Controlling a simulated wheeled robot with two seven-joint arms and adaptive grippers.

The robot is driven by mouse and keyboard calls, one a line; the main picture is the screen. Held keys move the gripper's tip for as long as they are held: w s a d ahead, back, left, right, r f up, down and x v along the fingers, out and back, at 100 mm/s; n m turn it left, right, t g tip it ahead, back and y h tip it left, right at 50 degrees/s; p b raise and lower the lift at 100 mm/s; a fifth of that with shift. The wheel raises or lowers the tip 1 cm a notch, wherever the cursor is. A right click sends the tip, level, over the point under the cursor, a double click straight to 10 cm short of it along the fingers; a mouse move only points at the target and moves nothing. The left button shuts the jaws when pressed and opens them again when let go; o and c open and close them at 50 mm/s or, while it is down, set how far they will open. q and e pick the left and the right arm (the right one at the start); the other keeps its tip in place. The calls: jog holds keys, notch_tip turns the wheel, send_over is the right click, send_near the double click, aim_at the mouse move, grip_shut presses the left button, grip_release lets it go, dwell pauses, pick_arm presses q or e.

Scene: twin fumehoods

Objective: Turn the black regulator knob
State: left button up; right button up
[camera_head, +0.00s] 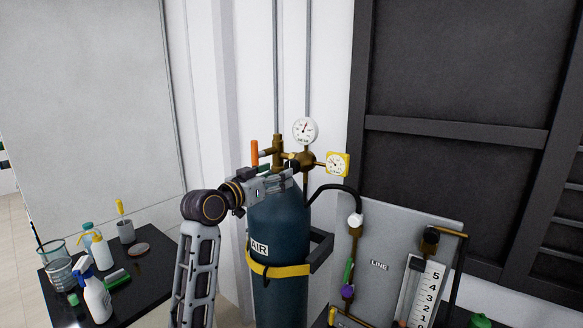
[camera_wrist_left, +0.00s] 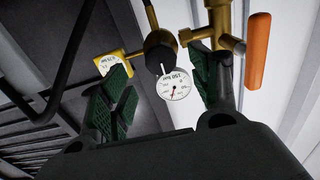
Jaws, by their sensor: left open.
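The black regulator knob (camera_wrist_left: 160,48) looks like a dark round piece in the left wrist view, beyond and between my finger pads. In the head view my gripper and the brass fittings mostly hide it. The brass regulator (camera_head: 305,160) sits on top of the dark teal AIR cylinder (camera_head: 278,225), with a white gauge (camera_head: 305,130) above and a yellow gauge (camera_head: 338,164) to the right. My left gripper (camera_head: 288,178) is at the cylinder top, just below the regulator. Its green-padded fingers (camera_wrist_left: 163,92) are apart with nothing between them. My right gripper is out of view.
An orange handle (camera_head: 254,152) stands left of the regulator, close to my gripper. A black hose (camera_head: 338,188) curves right to a grey panel (camera_head: 395,225) with a flow scale. A dark table (camera_head: 150,270) with bottles and beakers is at lower left.

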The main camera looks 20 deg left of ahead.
aim_at(293, 167)
pick_arm(q)
jog(key=shift+p+x, duration=1)
jog(key=shift+x, duration=2.95)
jog(key=shift+f, duration=0.1)
jog(key=c, duration=1)
